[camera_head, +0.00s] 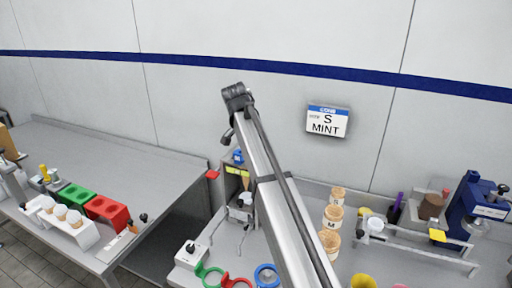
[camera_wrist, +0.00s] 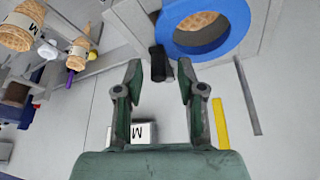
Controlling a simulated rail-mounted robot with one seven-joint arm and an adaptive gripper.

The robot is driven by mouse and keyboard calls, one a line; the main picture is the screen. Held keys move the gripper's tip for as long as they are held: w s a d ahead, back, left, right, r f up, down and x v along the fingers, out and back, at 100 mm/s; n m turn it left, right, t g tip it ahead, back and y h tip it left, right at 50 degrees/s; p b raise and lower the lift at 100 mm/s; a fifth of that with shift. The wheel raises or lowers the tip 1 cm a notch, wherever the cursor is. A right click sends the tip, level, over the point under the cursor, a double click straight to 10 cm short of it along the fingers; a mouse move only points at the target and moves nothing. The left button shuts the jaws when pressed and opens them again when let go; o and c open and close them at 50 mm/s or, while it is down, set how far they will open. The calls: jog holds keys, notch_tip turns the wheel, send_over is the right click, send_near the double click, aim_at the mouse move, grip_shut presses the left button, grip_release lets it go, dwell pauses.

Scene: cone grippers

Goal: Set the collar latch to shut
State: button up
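In the wrist view, my gripper (camera_wrist: 160,75) is open, its two green-padded fingers spread with nothing held between them. A short black handle (camera_wrist: 157,64), which looks like the collar latch, stands just beyond the fingertips, between them and nearer the left one. I see no contact, and I cannot tell its setting. A blue ring collar (camera_wrist: 240,35) around a waffle cone (camera_wrist: 200,20) lies beyond the right fingertip. In the head view, a cone (camera_head: 245,181) in a grey stand shows left of my arm, with a small blue part (camera_head: 238,156) above it. My gripper is not clearly visible there.
A sign (camera_head: 327,121) on the wall reads "CONE S MINT". Stacked cones (camera_head: 332,215) stand right of my arm, near a rail (camera_head: 430,252) and a blue machine (camera_head: 470,210). Red (camera_head: 107,209) and green (camera_head: 77,196) bins stand on the left counter, whose back is clear.

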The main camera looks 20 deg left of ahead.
jog(key=v, duration=1.2)
dwell(0.5)
